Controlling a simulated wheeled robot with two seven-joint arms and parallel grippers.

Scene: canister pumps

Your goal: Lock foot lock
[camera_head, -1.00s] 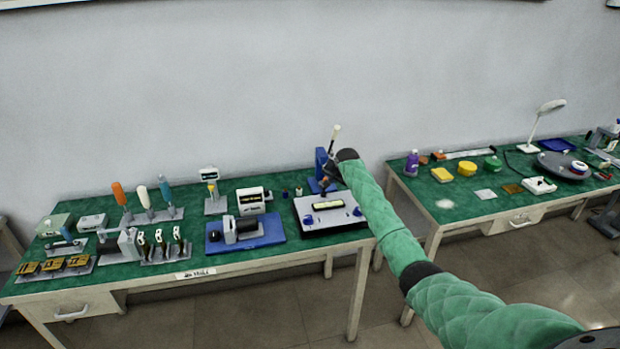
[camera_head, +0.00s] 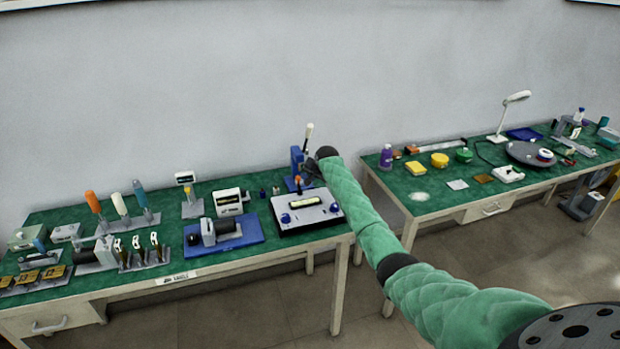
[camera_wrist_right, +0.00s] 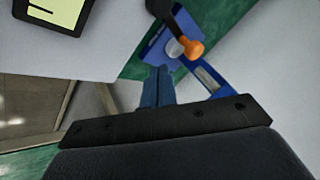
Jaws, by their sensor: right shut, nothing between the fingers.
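A blue press-like stand (camera_head: 296,163) with a tall lever stands at the back right of the left bench. Its lever has a white knob (camera_head: 309,130). A small orange knob (camera_head: 298,179) sits low beside it. In the wrist view, an orange knob (camera_wrist_right: 191,49) on a dark arm lies just ahead and right of my fingertips. I cannot tell which part is the foot lock. My right gripper (camera_wrist_right: 158,70) is shut and empty, apart from the knob. My left gripper is out of view.
A light grey box (camera_head: 318,217) with blue knobs stands just in front of the blue stand. A blue plate (camera_head: 250,236) with a grey cylinder lies to its left. Several tools fill the left bench (camera_head: 165,270). A second green bench (camera_head: 435,200) stands to the right, across a gap.

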